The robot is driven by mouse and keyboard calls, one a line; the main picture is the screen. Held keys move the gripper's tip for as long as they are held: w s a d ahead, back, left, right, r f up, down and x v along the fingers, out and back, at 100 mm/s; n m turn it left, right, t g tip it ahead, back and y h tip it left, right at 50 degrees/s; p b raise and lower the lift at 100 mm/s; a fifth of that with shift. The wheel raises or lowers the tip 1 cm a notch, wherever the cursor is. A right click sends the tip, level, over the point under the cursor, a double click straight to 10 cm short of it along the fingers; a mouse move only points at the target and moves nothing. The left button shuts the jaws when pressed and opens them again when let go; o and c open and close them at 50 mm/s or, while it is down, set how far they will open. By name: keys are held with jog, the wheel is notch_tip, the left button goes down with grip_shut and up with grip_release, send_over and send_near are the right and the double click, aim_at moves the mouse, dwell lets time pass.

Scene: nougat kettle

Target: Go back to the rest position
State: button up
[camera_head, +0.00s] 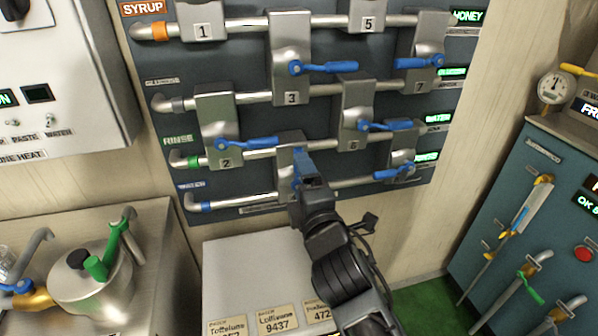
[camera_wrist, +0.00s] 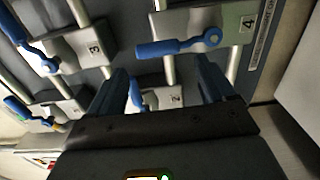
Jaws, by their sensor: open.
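My gripper (camera_head: 303,160) is at the lower middle of the valve panel, in front of valve 4, and hides much of it in the head view. In the wrist view my gripper (camera_wrist: 163,78) has its two dark blue fingers spread apart with nothing held between them. The blue lever of valve 4 (camera_wrist: 172,47) lies crosswise just beyond the fingertips, on its metal plate (camera_wrist: 235,22). I cannot tell whether a finger touches the lever. My black forearm reaches up from the bottom of the head view.
The dark panel (camera_head: 250,75) carries several pipes and blue-levered valves, close around my gripper. Below it stands a pale box (camera_head: 250,265) with batch labels. A metal kettle (camera_head: 85,285) is at lower left. A blue-grey cabinet (camera_head: 530,190) with handles stands at right. Green floor shows between.

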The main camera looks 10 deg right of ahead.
jog(key=shift+s, duration=0.35)
jog(key=s+d+f+m+g, duration=0.15)
jog(key=s+f+m, duration=0.3)
jog(key=s, duration=0.85)
jog(key=s+d+f+m, duration=0.35)
jog(key=s+f, duration=0.25)
jog(key=s, duration=0.6)
jog(key=s+d+r+m+g, duration=0.1)
jog(key=s+r+m, duration=0.3)
jog(key=s, duration=0.7)
jog(key=s+d+r+m, duration=0.2)
jog(key=s+r+m, duration=0.2)
jog(key=s, duration=0.6)
jog(key=shift+s+d+m+g, duration=0.25)
jog(key=shift+s+m+g, duration=0.1)
jog(key=shift+m, duration=0.75)
